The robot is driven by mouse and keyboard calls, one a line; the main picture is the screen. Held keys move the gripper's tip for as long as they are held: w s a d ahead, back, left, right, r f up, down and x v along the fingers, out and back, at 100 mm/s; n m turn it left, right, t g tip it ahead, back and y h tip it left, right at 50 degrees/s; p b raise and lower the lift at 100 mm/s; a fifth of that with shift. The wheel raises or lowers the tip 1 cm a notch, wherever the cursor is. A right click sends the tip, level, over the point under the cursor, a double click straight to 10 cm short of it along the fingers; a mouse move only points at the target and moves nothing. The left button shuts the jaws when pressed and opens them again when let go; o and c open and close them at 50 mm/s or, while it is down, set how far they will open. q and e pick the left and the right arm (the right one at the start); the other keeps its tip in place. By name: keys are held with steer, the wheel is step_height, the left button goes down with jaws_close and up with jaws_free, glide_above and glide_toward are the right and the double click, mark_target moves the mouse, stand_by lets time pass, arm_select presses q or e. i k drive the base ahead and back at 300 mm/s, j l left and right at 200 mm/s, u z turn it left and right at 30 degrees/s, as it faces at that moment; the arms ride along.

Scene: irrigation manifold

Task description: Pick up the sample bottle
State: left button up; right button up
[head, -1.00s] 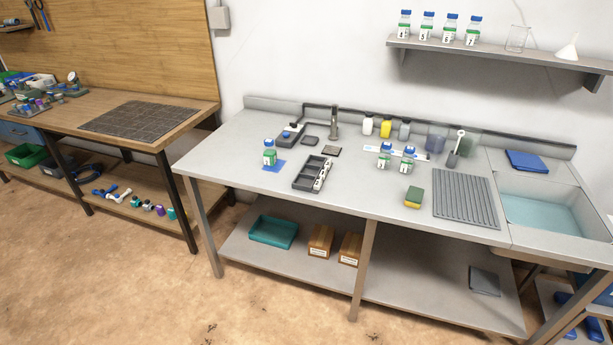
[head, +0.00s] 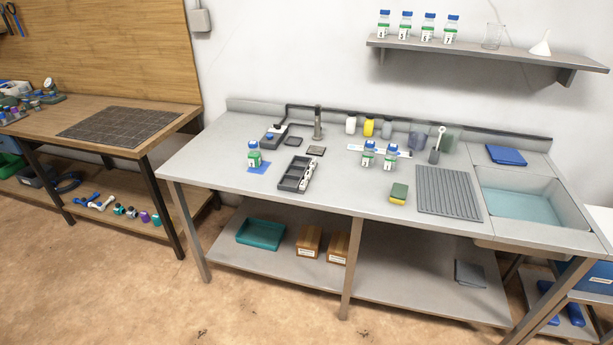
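One sample bottle (head: 254,154) with a blue cap and green-white label stands upright on a blue mat (head: 259,168) at the left of the grey bench. Two similar bottles, a left one (head: 368,154) and a right one (head: 390,157), stand side by side near the bench's middle. Several more numbered bottles (head: 405,26) stand in a row on the wall shelf. Which bottle the task means cannot be told. Neither of my grippers shows in the head view.
The grey bench (head: 215,168) also bears a dark tray (head: 290,177), a sponge (head: 399,193), a ribbed drain mat (head: 447,192) and a sink (head: 525,204) at right. A wooden workbench (head: 150,140) stands at left. The floor in front (head: 120,290) is clear.

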mark_target(254, 155)
steer(key=i+j+z, duration=0.3)
steer(key=i+j, duration=0.2)
steer(key=i, duration=0.15)
steer(key=i+j+z, duration=0.35)
steer(key=i+j, duration=0.25)
steer(key=i+j+z, duration=0.3)
steer(key=i+j, duration=0.2)
steer(key=j, duration=0.3)
